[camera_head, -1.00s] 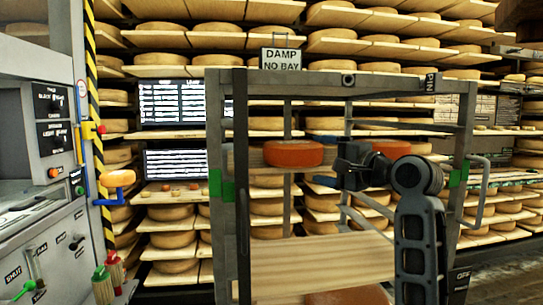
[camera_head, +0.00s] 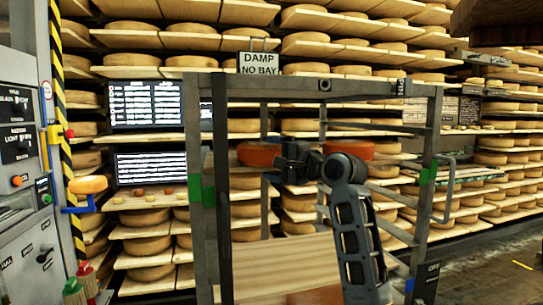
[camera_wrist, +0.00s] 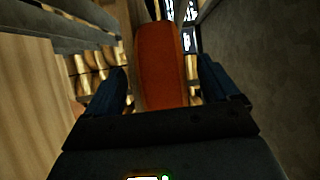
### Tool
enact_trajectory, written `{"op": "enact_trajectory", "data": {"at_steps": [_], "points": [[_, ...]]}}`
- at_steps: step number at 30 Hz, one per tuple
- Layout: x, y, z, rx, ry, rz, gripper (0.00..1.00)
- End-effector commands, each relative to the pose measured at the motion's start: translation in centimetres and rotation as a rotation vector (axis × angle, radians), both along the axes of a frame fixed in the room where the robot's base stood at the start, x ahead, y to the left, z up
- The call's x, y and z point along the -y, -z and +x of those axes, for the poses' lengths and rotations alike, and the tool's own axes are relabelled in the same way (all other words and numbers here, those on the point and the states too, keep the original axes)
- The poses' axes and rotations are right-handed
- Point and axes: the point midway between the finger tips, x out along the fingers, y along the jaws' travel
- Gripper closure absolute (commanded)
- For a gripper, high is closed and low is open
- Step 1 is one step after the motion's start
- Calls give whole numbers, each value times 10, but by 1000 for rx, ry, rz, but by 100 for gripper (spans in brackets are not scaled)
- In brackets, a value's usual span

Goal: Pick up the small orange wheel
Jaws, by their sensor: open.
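An orange-red cheese wheel (camera_head: 259,154) sits on the upper board of the grey metal rack, at the left. Another orange-red wheel (camera_head: 352,149) is to its right, partly hidden by my arm. I cannot tell from size which is the small one. My gripper (camera_head: 279,162) is open at the right side of the left wheel, overlapping its edge in the picture. In the wrist view, an orange wheel (camera_wrist: 160,65) is seen on edge ahead, between the lines of my two fingers (camera_wrist: 165,85). Clear gaps show on both sides of it, and its near end is hidden behind my gripper body.
The rack's posts (camera_head: 222,200) and top bar frame the wheels. Full shelves stand behind.

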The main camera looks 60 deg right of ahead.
Motion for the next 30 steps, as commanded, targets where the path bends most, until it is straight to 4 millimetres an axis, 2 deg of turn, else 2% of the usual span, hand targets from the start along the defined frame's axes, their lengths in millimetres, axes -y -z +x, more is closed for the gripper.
{"op": "enact_trajectory", "data": {"at_steps": [7,30], "points": [[0,0,2,0,-2,0,14],[1,0,0,1,2,-1,88]]}}
